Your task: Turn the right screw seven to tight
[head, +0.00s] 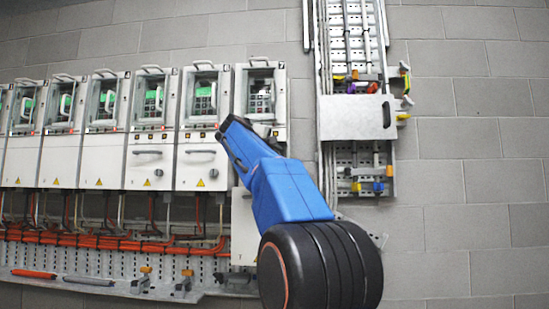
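Drive seven (262,105) is the rightmost white unit in the row, marked with a 7 at its top right corner. Its upper window with a keypad shows, and its lower front is mostly hidden behind my blue arm. The right screw cannot be made out; that part lies behind the arm or is too small to tell. A pale panel (244,228) shows lower down, left of the arm, below the level of the other drives' fronts. My arm reaches up and left across drive seven. No gripper fingers can be seen.
Several similar drives (150,110) stand to the left. Orange cables (110,240) and a perforated rail run below them. A metal rack (350,118) with coloured clamps and tools hangs to the right. A tray (90,281) with a red-handled tool is at lower left.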

